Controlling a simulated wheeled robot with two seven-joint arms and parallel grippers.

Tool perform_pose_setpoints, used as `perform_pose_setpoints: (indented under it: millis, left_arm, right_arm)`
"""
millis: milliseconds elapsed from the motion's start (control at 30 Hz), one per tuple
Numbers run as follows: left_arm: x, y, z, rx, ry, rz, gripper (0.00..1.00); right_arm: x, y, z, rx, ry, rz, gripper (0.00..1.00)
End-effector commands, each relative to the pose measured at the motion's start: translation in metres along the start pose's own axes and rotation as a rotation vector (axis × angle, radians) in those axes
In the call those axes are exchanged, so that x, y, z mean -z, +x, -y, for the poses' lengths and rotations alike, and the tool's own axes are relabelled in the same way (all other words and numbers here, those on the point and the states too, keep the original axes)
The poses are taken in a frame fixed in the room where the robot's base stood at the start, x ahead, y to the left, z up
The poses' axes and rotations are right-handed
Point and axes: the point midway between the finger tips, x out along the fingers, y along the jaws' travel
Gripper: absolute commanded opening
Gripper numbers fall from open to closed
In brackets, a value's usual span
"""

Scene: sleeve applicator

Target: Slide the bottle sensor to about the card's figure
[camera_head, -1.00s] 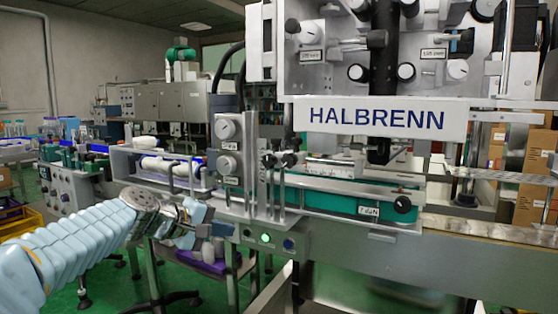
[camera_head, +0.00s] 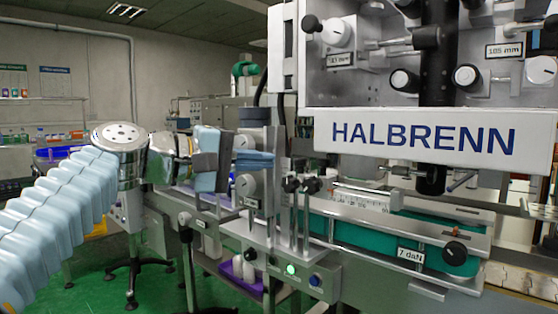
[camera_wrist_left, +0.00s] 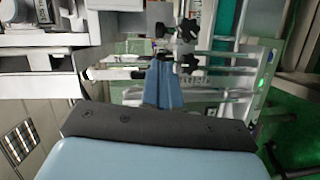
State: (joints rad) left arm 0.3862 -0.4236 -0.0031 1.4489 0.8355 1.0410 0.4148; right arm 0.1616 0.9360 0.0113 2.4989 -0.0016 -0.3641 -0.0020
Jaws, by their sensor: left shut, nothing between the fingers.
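My left gripper (camera_head: 270,158) is raised in front of the dial post at the left of the HALBRENN machine, its fingers pointing right. In the left wrist view its blue fingers (camera_wrist_left: 163,85) are together and empty, pointing at two black star knobs (camera_wrist_left: 187,45). Those star knobs (camera_head: 301,185) stand on upright rods just right of the fingertips in the head view; I see no clear contact. I cannot tell which part is the bottle sensor. A small plate on the post is too small to read, and I cannot single out the card. My right gripper is not in view.
The HALBRENN panel (camera_head: 424,139) overhangs the teal belt unit (camera_head: 400,240), which carries a "7 daN" label (camera_head: 410,255). A green lit button (camera_head: 290,269) sits on the front rail. Open green floor lies at the lower left.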

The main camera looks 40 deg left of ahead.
Motion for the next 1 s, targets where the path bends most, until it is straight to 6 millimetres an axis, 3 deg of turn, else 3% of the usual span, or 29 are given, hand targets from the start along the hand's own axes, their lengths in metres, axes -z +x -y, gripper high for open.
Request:
perform_pose_setpoints:
  millis: [200,433,1000]
  left_arm:
    - [0.001,0.042,0.001,0.004,-0.002,0.002,0.0]
    - [0.0,0.074,0.001,0.003,-0.001,0.001,0.0]
    - [-0.006,0.087,0.001,0.0,0.0,0.003,0.0]
  right_arm:
    - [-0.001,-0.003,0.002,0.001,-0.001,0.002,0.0]
    - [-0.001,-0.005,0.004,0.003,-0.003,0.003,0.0]
    - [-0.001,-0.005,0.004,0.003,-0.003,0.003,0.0]
